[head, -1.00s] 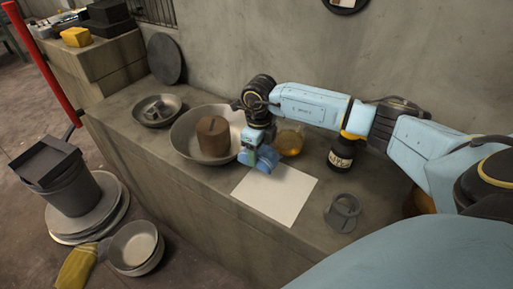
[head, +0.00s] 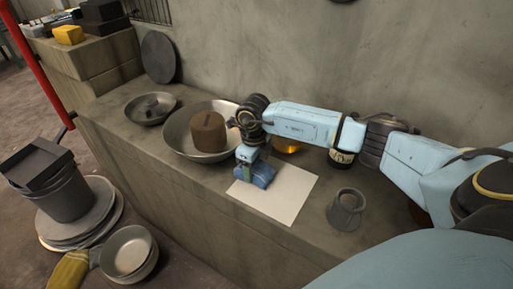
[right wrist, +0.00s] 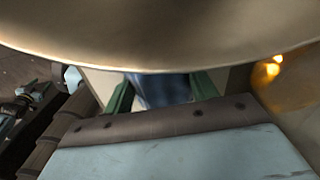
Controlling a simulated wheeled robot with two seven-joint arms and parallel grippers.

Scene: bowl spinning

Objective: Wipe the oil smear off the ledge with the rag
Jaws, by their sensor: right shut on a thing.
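My right gripper (head: 248,173) points down over the white sheet (head: 293,203) on the ledge (head: 205,208). It is shut on a bunched blue rag (head: 263,176), which is at the sheet's far left part. Whether the rag presses on the sheet is hard to tell. I see no clear oil smear in either view. My left gripper is not in view.
A grey cup (head: 345,208) stands right of the sheet.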

